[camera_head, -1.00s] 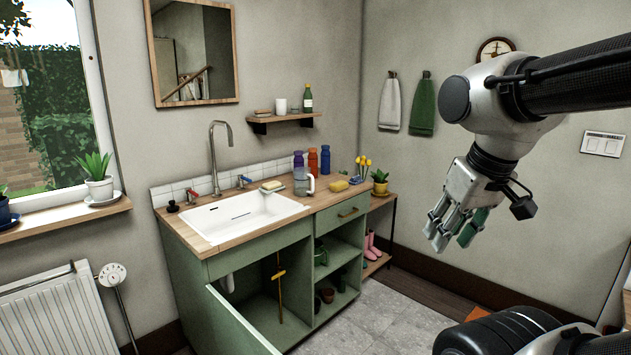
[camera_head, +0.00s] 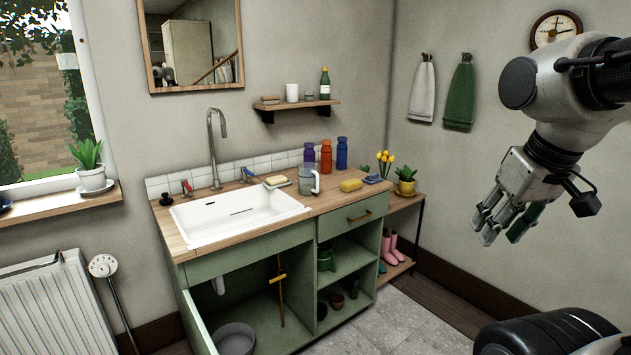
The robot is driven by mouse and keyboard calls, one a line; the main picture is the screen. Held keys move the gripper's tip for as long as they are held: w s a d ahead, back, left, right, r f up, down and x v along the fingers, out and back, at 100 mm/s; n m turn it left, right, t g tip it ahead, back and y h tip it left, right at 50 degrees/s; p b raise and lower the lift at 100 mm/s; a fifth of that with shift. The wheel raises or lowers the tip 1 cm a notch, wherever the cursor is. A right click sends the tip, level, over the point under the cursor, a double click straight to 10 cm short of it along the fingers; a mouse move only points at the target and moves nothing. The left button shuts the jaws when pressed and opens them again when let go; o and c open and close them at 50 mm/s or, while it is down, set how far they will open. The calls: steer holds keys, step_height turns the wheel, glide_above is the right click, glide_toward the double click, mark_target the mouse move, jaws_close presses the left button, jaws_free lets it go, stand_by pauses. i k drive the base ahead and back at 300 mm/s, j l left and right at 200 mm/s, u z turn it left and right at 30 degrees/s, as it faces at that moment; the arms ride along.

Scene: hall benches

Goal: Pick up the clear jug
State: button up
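The clear jug (camera_head: 306,181) stands upright on the wooden counter (camera_head: 335,198), just right of the sink. It is see-through greyish with a pale handle on its right side. My gripper (camera_head: 508,228) hangs at the right of the view, pointing down and left, well apart from the jug and the counter. Its fingers look spread, with nothing visible between them.
A white sink (camera_head: 235,213) with a tall tap (camera_head: 214,150) is left of the jug. Purple, orange and blue bottles (camera_head: 326,157) stand behind it. A yellow sponge (camera_head: 351,185) lies to its right. The cabinet door (camera_head: 197,325) hangs open below. Grey floor (camera_head: 400,320) is clear in front.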

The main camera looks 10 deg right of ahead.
mark_target(309, 176)
steer(key=i+l+u, duration=0.35)
steer(key=i, duration=0.25)
steer(key=i+l+u, duration=0.35)
steer(key=i+l, duration=0.1)
steer(key=l, duration=0.35)
steer(key=i+l+z, duration=0.1)
steer(key=l, duration=0.35)
steer(key=i+l, duration=0.1)
steer(key=l, duration=0.3)
steer(key=i+l, duration=0.15)
steer(key=l, duration=0.3)
steer(key=i+l+z, duration=0.1)
steer(key=l, duration=0.35)
steer(key=i, duration=0.45)
